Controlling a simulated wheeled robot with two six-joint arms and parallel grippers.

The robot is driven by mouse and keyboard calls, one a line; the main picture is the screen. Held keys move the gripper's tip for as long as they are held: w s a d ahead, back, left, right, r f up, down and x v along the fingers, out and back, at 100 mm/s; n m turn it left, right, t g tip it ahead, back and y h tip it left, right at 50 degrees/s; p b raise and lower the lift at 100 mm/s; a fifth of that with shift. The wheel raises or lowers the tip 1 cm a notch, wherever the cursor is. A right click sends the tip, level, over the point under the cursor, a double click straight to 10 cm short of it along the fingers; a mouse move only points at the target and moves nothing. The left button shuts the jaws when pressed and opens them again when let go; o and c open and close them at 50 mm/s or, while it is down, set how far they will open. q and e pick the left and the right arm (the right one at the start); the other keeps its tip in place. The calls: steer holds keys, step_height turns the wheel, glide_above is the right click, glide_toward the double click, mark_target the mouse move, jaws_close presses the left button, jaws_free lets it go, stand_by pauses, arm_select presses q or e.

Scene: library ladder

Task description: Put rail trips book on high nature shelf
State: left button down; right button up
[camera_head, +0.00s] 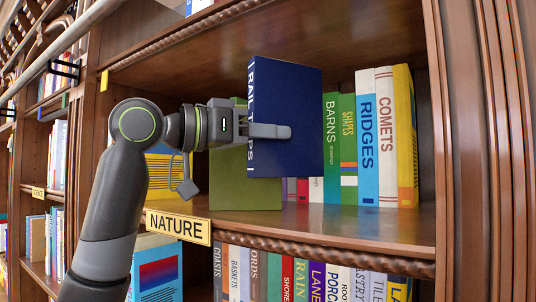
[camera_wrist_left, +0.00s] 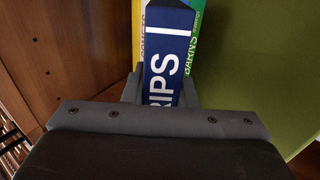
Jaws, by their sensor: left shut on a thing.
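The rail trips book (camera_head: 292,105) is dark blue with white spine lettering and stands upright in my left gripper (camera_head: 268,131). The gripper is shut on it, one finger across its cover and spine. The book is at the opening of the nature shelf (camera_head: 370,222), above the shelf board, with its spine toward the left. In the left wrist view the book's spine (camera_wrist_left: 166,55) shows "RIPS" between the fingers (camera_wrist_left: 160,90). The nature sign (camera_head: 178,226) is on the shelf's front edge. My right gripper is not in view.
A green book (camera_head: 230,178) stands behind and left of the held book, and it fills the right of the wrist view. Several upright books, among them Barns (camera_head: 331,125), Ridges (camera_head: 366,140) and Comets (camera_head: 386,140), stand at the right, before the side panel (camera_head: 470,150). A lower row (camera_head: 300,275) is full.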

mark_target(268, 172)
arm_select(q)
step_height(268, 172, down, 2)
steer(key=shift+a+f, duration=0.1)
steer(key=shift+f, duration=0.05)
step_height(268, 172, down, 2)
steer(key=shift+s+f+p, duration=0.15)
steer(key=shift+f+p, duration=0.05)
steer(key=shift+p, duration=0.55)
steer(key=shift+f+p, duration=0.2)
steer(key=shift+p, duration=0.2)
steer(key=shift+w+f, duration=0.3)
steer(key=shift+f, duration=0.05)
steer(key=shift+s, duration=0.1)
steer(key=c, duration=1.6)
jaws_free()
steer(key=shift+f, duration=0.2)
steer(key=o, duration=0.4)
steer(key=shift+o, duration=0.2)
